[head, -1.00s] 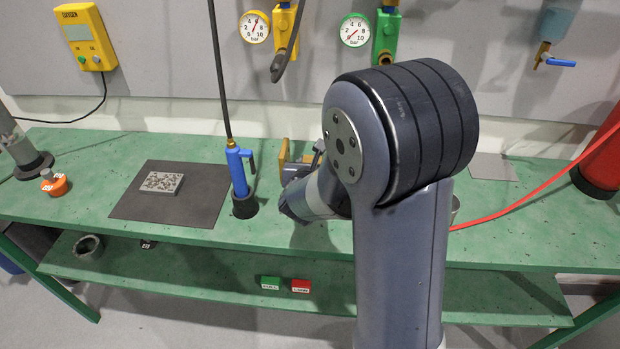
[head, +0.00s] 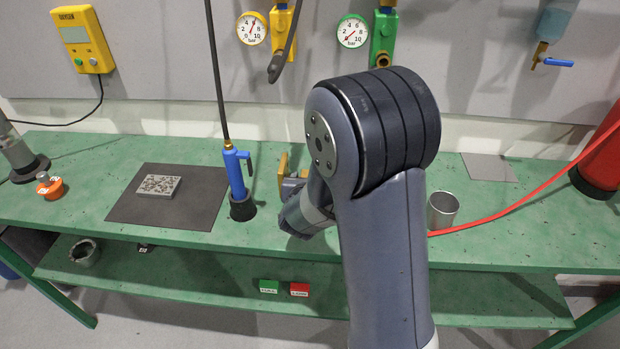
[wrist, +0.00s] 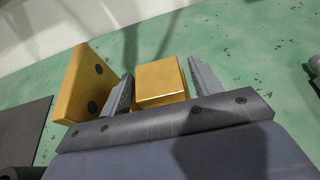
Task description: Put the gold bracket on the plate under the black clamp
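The gold bracket (wrist: 85,82) is close in the wrist view, with an upright holed plate on the left and a gold block part (wrist: 161,82) to its right. In the head view only a little of the bracket (head: 283,171) shows on the green bench, behind my arm. My gripper (wrist: 165,84) has one finger on each side of the block part, with the holed plate outside the left finger. A narrow gap shows beside the right finger, so it looks open around the block. I cannot make out the black clamp or its plate for certain.
A blue torch (head: 237,172) stands left of the bracket. Beyond it a speckled block (head: 158,186) lies on a dark mat (head: 195,209). A metal cup (head: 443,210) and red hose (head: 510,205) are right of my arm. A thin grey sheet (head: 488,168) lies far right.

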